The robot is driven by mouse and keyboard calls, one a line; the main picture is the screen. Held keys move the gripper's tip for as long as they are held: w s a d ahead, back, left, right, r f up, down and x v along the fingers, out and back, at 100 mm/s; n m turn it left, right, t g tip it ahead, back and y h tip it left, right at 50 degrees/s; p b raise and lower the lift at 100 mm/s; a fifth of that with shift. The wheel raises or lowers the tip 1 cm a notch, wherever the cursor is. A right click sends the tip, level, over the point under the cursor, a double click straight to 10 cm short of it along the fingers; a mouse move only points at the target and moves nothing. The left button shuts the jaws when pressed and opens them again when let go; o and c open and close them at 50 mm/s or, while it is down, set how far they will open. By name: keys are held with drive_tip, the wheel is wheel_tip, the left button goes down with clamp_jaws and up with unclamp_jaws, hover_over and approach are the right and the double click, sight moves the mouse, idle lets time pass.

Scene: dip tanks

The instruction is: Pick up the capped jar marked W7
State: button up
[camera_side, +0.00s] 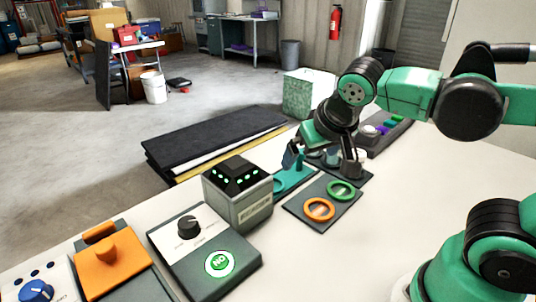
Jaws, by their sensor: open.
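My gripper (320,166) is open and points down over a dark tray (368,175) on the far side of the white table. Small greyish, jar-like shapes (331,157) show between and behind its fingers. The gripper partly hides them, and I cannot tell whether it touches any of them. I can read no W7 mark, so I cannot tell which one is the jar marked W7.
A teal holder (294,178) and a dark plate with an orange ring (319,209) and a green ring (341,190) lie close by. A grey box with green lights (238,192) stands left, beside a knob panel (205,250).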

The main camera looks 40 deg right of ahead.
drive_tip(key=f+n+y, duration=0.1)
drive_tip(key=a+f+n+t+y, duration=0.1)
drive_tip(key=shift+s+n, duration=0.15)
drive_tip(key=shift+n, duration=0.25)
drive_tip(key=shift+a+f+n+t+y, duration=0.2)
drive_tip(key=shift+n+t+y, duration=0.15)
drive_tip(key=shift+n, duration=0.25)
drive_tip(key=shift+c, duration=0.8)
drive_tip(key=w+d+f+m+t+h, duration=0.1)
drive_tip(key=w+d+f+m+h, duration=0.1)
drive_tip(key=w+d, duration=0.2)
drive_tip(key=w+d+f+m+t+h, duration=0.1)
drive_tip(key=w+d, duration=0.3)
drive_tip(key=d, duration=0.6)
drive_tip(key=w+d+f+m+t+h, duration=0.1)
drive_tip(key=w+d+f+m+h, duration=0.2)
drive_tip(key=d, duration=0.4)
drive_tip(key=shift+w+d+m+h, duration=0.35)
drive_tip(key=shift+w+m, duration=0.05)
drive_tip(key=shift+w, duration=0.2)
drive_tip(key=shift+s+f+x, duration=0.15)
drive_tip(key=shift+x, duration=1.2)
drive_tip(key=shift+s+f+x, duration=0.1)
drive_tip(key=shift+f+x, duration=0.05)
drive_tip(key=shift+x, duration=1.25)
clamp_jaws()
drive_tip(key=shift+r, duration=0.1)
